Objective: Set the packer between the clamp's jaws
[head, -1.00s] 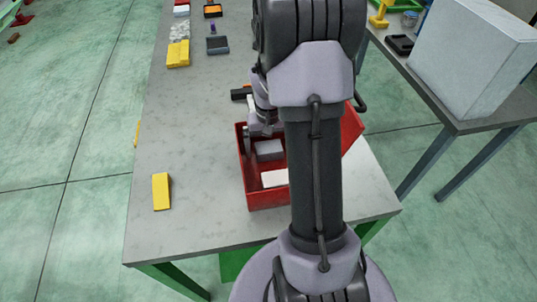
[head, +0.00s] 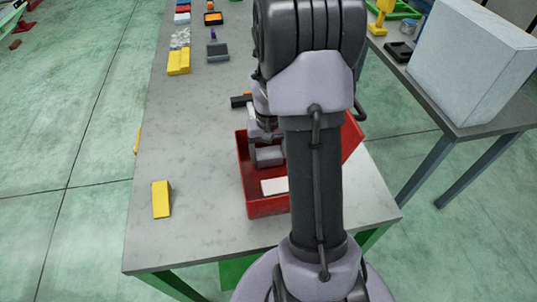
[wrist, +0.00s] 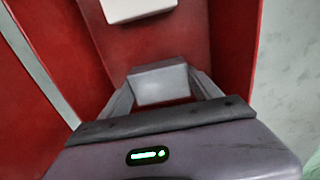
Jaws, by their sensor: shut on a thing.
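A light grey block (head: 270,155), which looks like the packer, is inside the red box on the near end of the bench. My gripper (head: 265,150) reaches down into the box and is shut on this block. In the wrist view the block (wrist: 158,84) sits between the two fingers, with the red box floor around it. I cannot tell whether it still touches the floor. I cannot clearly make out a clamp or its jaws; my arm covers part of the bench.
The red box (head: 255,207) also holds a white block (head: 274,186), which shows in the wrist view (wrist: 138,8). A yellow wedge (head: 161,199) stands left on the bench (head: 195,225). A dark orange-tipped item (head: 240,100) lies behind the box. A large pale block (head: 470,65) stands on the right table.

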